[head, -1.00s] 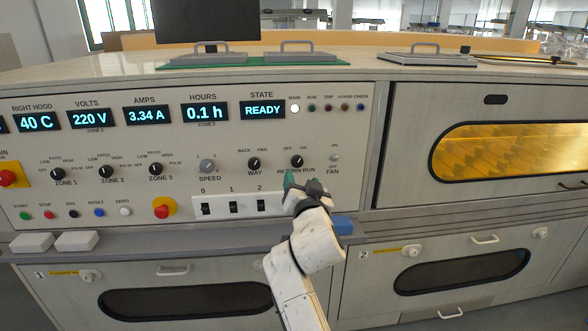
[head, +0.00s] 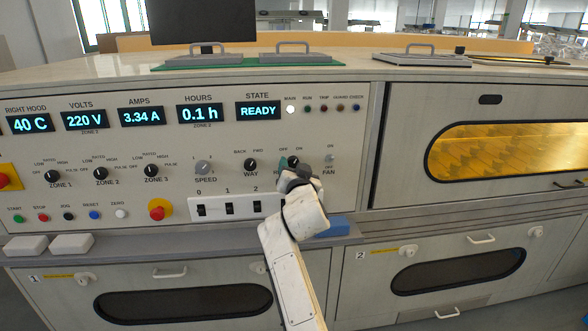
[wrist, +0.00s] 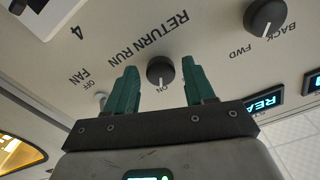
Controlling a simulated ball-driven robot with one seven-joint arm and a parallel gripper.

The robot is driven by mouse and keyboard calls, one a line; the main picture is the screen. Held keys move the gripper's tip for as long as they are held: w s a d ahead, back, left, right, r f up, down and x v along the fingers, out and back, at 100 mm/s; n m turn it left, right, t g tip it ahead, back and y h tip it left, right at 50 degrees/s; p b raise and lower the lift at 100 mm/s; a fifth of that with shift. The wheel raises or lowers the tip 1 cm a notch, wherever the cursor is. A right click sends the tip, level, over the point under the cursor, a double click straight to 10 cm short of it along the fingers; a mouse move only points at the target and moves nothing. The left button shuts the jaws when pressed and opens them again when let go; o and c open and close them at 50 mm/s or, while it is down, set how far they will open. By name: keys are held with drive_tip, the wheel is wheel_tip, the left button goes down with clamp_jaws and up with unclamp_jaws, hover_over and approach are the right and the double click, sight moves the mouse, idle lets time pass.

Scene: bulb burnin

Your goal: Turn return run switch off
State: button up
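The return run switch is a round black knob (wrist: 160,71) with a white pointer line, on the pale panel. In the wrist view its pointer is toward the ON label. The knob also shows in the head view (head: 293,161), partly covered by my gripper (head: 289,166). In the wrist view my gripper (wrist: 159,68) is open, with one green finger on each side of the knob and a gap on both sides. It is empty. Whether the fingertips reach past the knob's face is hard to tell.
The WAY knob (head: 250,165) is to the left and the small FAN switch (head: 329,159) to the right. The state display (head: 258,110) reads READY.

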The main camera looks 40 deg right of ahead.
drive_tip(key=c, duration=0.9)
drive_tip(key=shift+o, duration=0.2)
drive_tip(key=shift+n, duration=0.3)
drive_tip(key=n, duration=0.5)
drive_tip(key=shift+p, duration=0.3)
drive_tip(key=n+p, duration=0.1)
drive_tip(key=n, duration=0.5)
drive_tip(key=shift+s, duration=0.1)
drive_tip(key=shift+n, duration=0.3)
drive_tip(key=o, duration=1)
drive_tip(key=shift+o, duration=0.2)
